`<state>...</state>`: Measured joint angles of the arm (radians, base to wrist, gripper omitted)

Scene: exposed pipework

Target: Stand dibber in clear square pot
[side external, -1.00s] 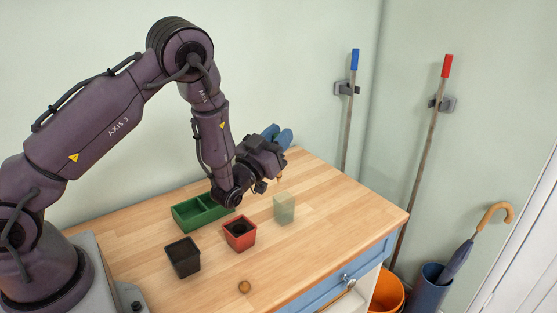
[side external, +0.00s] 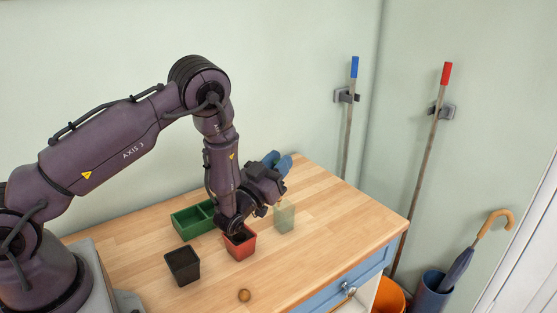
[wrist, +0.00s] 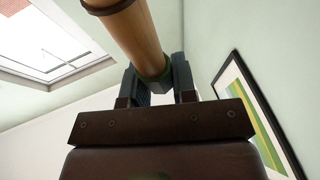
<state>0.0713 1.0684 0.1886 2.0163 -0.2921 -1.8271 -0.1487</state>
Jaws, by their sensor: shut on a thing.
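My gripper (wrist: 157,84) is shut on the dibber (wrist: 135,40), a round wooden rod with a dark green band beside the fingers in the wrist view. In the side view my gripper (side external: 280,190) is just above the clear square pot (side external: 285,218), a pale green see-through pot standing on the bench. The dibber is mostly hidden by my wrist in the side view. I cannot tell whether its lower end is inside the pot.
A terracotta-red pot (side external: 240,246) and a black pot (side external: 183,265) stand to the left. A green divided tray (side external: 190,222) is behind them, partly hidden by my arm. A small brown ball (side external: 244,295) lies near the front. Blue gloves (side external: 284,163) lie behind my gripper. The bench's right side is clear.

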